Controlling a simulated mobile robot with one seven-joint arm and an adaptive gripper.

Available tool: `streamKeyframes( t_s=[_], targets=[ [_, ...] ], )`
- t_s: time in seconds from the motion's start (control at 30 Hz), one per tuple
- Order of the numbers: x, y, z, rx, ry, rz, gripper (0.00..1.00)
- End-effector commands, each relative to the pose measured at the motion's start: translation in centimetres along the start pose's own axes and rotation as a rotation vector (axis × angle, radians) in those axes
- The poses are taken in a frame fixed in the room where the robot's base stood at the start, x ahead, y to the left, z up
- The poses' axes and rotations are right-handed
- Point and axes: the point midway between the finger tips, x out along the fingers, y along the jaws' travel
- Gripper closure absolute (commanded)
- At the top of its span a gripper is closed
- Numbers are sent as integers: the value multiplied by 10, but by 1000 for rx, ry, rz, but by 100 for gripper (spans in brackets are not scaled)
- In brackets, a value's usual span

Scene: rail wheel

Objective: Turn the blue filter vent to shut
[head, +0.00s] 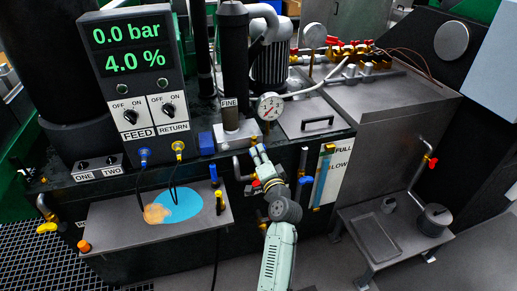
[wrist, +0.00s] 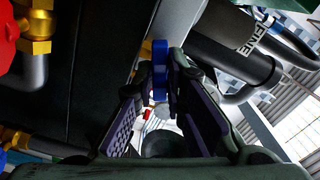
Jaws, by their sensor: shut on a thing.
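The blue filter vent handle (wrist: 160,62) stands upright in the wrist view, between my gripper's two fingers, with a bit of brass beside it. My gripper (wrist: 160,95) is shut on this handle. In the head view my gripper (head: 258,153) is at the front edge of the bench, just right of the dark filter marked FINE (head: 233,65). The filter also shows at the upper right of the wrist view (wrist: 225,62). The vent handle cannot be made out in the head view, where my gripper covers that spot.
A pressure gauge (head: 269,106) stands just behind my gripper. Another blue handle (head: 305,180) is close on its right, beside the level glass (head: 323,175). A tray with a spill (head: 110,238) lies at left. The display (head: 130,48) reads 0.0 bar and 4.0 %.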

Motion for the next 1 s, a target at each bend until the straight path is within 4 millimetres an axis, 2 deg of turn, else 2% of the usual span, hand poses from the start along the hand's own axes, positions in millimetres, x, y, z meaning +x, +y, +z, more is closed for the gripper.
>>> streamKeyframes(
  t_s=[0.5, 1.0],
  targets=[
    [0, -1, -1, 63, 0, 1, 100],
    [0, 1, 0, 417, 0, 1, 100]
  ],
)
